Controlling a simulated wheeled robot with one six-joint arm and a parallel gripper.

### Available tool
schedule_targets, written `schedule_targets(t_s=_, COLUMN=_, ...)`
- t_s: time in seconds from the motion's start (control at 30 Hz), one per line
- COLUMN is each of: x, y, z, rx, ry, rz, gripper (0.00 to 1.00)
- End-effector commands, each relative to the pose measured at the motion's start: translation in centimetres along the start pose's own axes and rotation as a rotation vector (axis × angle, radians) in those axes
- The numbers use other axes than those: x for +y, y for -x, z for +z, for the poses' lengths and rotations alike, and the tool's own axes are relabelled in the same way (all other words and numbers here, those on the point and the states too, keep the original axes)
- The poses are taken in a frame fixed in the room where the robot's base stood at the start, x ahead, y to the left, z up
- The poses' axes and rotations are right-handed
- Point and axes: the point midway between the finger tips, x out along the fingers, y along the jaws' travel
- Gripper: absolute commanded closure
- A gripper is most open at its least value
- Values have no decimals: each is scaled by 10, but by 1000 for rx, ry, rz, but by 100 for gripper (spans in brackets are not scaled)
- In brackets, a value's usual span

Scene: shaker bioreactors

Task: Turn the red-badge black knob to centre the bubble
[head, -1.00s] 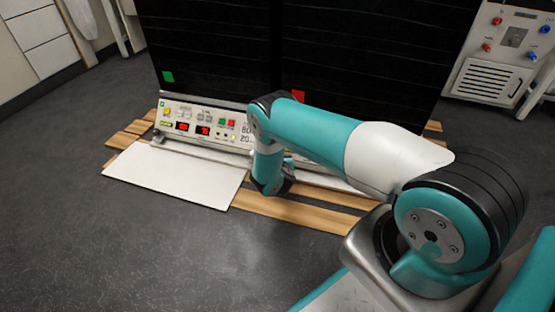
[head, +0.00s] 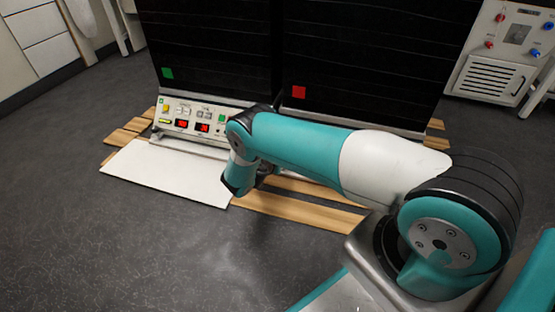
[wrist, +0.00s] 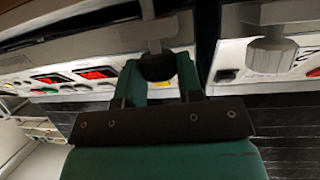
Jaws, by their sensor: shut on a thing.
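A black knob (wrist: 157,67) shows in the wrist view below a grey stem, between two pale panels. My gripper (wrist: 158,75) has one finger on each side of the knob and is shut on it. In the head view my arm hides the knob and the fingers. I cannot make out the bubble; a small yellow-green strip (head: 165,122) on the control panel is too small to read.
The control panel (head: 190,116) has red displays and buttons. A grey knob (wrist: 270,55) sits to the right in the wrist view. A white board (head: 172,172) and wooden slats (head: 295,208) lie on the floor in front. The dark floor nearer me is clear.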

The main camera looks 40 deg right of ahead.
Motion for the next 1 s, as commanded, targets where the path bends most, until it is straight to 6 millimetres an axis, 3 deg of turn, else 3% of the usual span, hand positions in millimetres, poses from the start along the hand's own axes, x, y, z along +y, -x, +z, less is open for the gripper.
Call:
schedule_targets(t_s=0.5, x=-4, y=-2, z=6, rx=-2, ry=-133, rz=319, gripper=90)
schedule_targets(t_s=1.0, x=-3, y=-1, z=1, rx=-4, ry=-154, rz=382, gripper=90)
